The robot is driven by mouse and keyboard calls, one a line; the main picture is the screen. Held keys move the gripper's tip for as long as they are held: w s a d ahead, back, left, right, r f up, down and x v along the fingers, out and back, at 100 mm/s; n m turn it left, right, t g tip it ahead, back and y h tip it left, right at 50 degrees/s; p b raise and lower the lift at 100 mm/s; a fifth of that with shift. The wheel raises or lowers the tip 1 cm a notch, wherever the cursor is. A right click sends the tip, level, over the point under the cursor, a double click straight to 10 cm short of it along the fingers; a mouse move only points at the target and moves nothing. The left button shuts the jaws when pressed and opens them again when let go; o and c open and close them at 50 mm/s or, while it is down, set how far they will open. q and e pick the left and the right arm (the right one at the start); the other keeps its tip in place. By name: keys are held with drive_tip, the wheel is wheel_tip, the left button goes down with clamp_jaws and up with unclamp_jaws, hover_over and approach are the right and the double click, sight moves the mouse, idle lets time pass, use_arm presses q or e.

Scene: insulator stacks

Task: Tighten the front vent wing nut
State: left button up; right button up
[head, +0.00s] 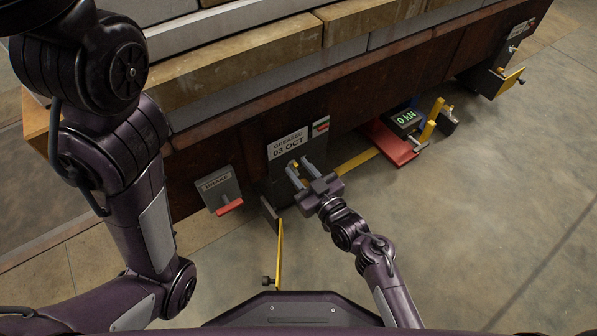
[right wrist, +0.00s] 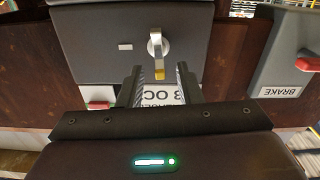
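The front vent wing nut appears as a silver knob with a yellow-tipped lever (right wrist: 157,50) on a dark grey panel (right wrist: 100,45) in the right wrist view. Its lever points toward my gripper, with the yellow end between or just beyond the fingertips. In the head view only a small yellow bit (head: 295,164) shows by the fingers. My right gripper (head: 300,167) is open in front of the panel; it also shows in the right wrist view (right wrist: 159,72), with a gap on both sides of the lever. My left arm shows in the head view, but its gripper does not.
A label reading "GREASED 03 OCT" (head: 290,143) is on the panel. A grey BRAKE box (head: 217,187) with a red handle stands left. A red-based device (head: 391,141) with a "0 kN" display (head: 405,118) is right. Open concrete floor (head: 470,220) lies at right.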

drive_tip(key=shift+w+a, duration=0.3)
drive_tip(key=shift+w, duration=0.1)
drive_tip(key=shift+c, duration=0.4)
clamp_jaws()
